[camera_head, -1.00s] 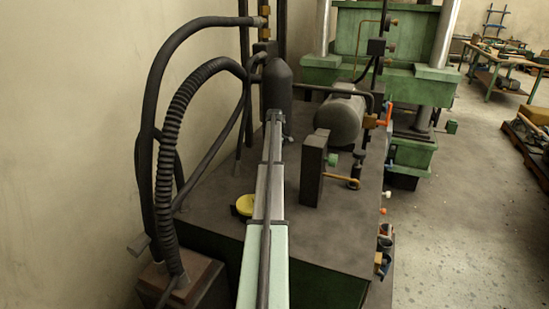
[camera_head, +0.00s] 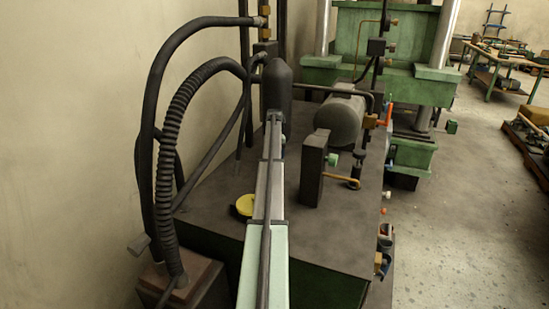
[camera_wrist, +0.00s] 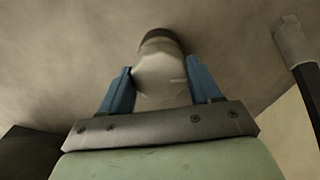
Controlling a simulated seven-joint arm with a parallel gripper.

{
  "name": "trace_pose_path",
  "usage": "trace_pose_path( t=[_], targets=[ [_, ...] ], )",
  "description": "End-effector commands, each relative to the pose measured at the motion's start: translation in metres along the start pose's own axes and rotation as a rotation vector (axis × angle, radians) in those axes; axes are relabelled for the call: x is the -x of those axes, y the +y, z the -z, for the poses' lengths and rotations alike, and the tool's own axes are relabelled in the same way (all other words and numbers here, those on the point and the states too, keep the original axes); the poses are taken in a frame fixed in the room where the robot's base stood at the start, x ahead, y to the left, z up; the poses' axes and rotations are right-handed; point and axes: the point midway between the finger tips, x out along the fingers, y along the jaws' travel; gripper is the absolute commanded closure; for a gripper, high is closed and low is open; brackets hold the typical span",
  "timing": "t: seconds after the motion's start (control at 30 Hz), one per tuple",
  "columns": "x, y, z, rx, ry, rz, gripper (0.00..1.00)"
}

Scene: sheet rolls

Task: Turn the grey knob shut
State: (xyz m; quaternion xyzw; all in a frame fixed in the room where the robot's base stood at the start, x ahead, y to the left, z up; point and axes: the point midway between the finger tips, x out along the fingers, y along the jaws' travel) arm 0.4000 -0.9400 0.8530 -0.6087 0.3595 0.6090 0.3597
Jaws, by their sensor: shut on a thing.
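In the wrist view the grey knob (camera_wrist: 158,82) is a pale, faceted block with a dark, rounded part at its far end, by a brownish-grey surface. A short light line shows on its right side. My gripper (camera_wrist: 161,70) has a blue finger on each side of the knob and is shut on it. The knob fills the gap between the fingers. In the head view I cannot make out the gripper or the knob clearly. From these frames I cannot tell how far the knob is turned.
A dark rod with a grey cap (camera_wrist: 292,42) stands at the right of the wrist view. In the head view, black hoses (camera_head: 170,130) arch at the left, and a dark upright block (camera_head: 313,170) and a grey cylinder (camera_head: 339,118) stand on the bench top (camera_head: 330,225).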

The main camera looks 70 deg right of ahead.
Motion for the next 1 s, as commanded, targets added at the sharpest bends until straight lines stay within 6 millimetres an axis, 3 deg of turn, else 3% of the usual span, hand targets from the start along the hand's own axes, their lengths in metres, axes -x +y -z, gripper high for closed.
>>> trace_pose_path(
  t=[0.5, 1.0],
  targets=[
    [0.0005, -0.0002, 0.001, -0.329, 0.002, 0.0, 0.67],
    [0.0006, 0.0, 0.0012, -0.391, 0.002, 0.0, 0.67]
  ],
)
